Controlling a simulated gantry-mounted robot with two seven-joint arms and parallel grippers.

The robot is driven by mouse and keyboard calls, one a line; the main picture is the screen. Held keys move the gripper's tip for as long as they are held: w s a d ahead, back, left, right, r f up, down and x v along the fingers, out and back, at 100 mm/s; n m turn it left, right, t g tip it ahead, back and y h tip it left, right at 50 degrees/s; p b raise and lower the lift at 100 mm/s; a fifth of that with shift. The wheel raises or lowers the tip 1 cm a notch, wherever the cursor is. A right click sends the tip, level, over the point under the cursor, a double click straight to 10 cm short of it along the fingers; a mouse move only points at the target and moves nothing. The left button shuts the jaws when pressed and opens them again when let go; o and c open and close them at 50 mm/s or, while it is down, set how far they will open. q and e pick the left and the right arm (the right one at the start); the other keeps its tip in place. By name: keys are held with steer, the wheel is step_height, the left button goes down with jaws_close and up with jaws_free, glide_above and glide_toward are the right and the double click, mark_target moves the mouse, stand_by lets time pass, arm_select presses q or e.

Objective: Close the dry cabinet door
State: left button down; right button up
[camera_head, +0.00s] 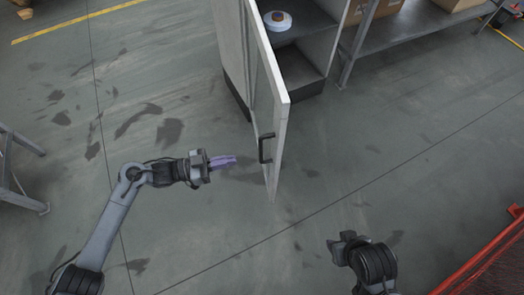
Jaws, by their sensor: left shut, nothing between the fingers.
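The dry cabinet (230,50) stands at the top middle of the head view. Its door (264,88) is swung open toward me, seen nearly edge-on, with a dark handle (265,148) near its free edge. Inside, a white roll with an orange centre (277,20) sits on a shelf. My left gripper (234,160) is shut and empty, with purple fingers pointing right. It is left of the door and appears apart from it. My right arm's end shows at the lower right, dark and seen from behind; its fingers (345,240) cannot be made out clearly.
A metal shelf (405,38) with cardboard boxes (372,10) stands right of the cabinet. A grey metal frame (18,165) is at the left edge. A red structure (490,262) fills the lower right corner. The concrete floor around the door is clear.

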arm_select(q)
steer(key=w+a+b, duration=0.1)
steer(key=w+a, duration=0.2)
steer(key=b, duration=0.5)
glide_toward(272, 140)
steer(key=shift+m+h, duration=0.3)
steer(key=d, duration=0.3)
steer(key=w+d+f, duration=0.1)
steer(key=d, duration=0.1)
steer(key=shift+w+d+r+b, duration=0.1)
steer(key=shift+d+b, duration=0.2)
steer(key=shift+d, duration=0.1)
steer(key=shift+w+d+r+b, duration=0.1)
steer(key=shift+d+b, duration=0.2)
steer(key=shift+d, duration=0.1)
arm_select(e)
step_height(272, 140, down, 8)
steer(key=shift+f, duration=0.2)
arm_select(q)
steer(key=shift+d, duration=0.1)
arm_select(e)
steer(key=shift+s+d, duration=0.1)
steer(key=shift+s, duration=0.05)
